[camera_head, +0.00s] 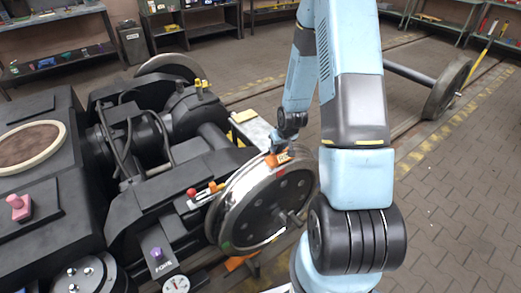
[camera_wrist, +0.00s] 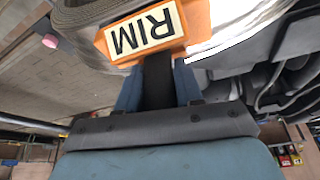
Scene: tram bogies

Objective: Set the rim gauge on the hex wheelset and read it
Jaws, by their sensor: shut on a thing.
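The rim gauge is an orange block (camera_wrist: 150,32) with a white label reading RIM, upside down in the wrist view. My gripper (camera_wrist: 157,85) is shut on its dark stem. In the head view the orange gauge (camera_head: 284,156) is at the top of the rim of the near wheel (camera_head: 262,205), below my gripper (camera_head: 277,147). The wheel has a bright metal tread and a dark face with several round marks. I cannot tell whether this is the hex wheelset, or whether the gauge touches the rim. The gauge's reading is not visible.
The black bogie frame (camera_head: 165,185) fills the left. A dial (camera_head: 176,285) and a purple knob (camera_head: 157,253) are near its front. Another wheelset (camera_head: 447,87) stands at the back right. Paved floor (camera_head: 455,200) is clear on the right.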

